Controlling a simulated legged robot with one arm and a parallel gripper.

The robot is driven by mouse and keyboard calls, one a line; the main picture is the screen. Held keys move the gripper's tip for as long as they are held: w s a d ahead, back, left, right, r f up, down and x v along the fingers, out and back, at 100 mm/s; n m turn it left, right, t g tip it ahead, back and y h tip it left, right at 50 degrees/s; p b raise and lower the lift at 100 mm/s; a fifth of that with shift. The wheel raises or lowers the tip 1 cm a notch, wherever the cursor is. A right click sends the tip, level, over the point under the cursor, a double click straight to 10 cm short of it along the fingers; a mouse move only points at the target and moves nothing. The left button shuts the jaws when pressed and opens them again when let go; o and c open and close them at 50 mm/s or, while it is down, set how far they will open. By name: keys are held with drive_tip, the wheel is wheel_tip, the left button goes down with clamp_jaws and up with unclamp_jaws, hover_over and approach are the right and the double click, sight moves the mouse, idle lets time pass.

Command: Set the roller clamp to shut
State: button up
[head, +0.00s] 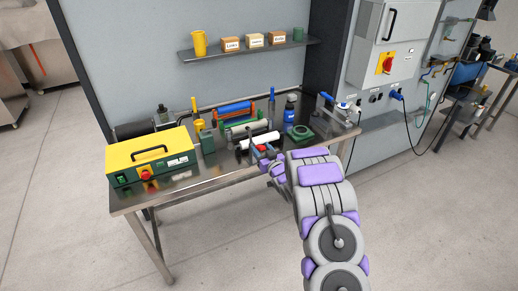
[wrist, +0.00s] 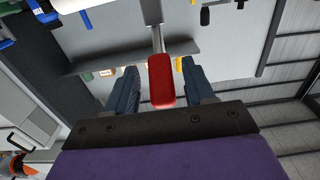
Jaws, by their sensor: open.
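A red grip (wrist: 161,80) on a metal bar stands between my gripper's two fingers in the wrist view, and looks like the roller clamp's handle. My gripper (wrist: 162,88) is open around it, with a gap to each finger. In the head view my gripper (head: 263,155) is at the front of the bench, beside a white roller (head: 259,141). A small bit of red (head: 243,146) shows there. The rest of the clamp is hidden or too small to make out, so its setting cannot be told.
A yellow and green machine (head: 152,158) stands on the left of the metal bench (head: 185,187). Rollers, a blue bottle (head: 290,108) and a green block (head: 300,133) crowd the middle. A shelf (head: 250,48) with small boxes hangs above. The floor in front is clear.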

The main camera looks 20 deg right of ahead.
drive_tip(key=shift+w+f, duration=0.1)
drive_tip(key=shift+w, duration=1.2)
drive_tip(key=shift+c, duration=0.4)
clamp_jaws()
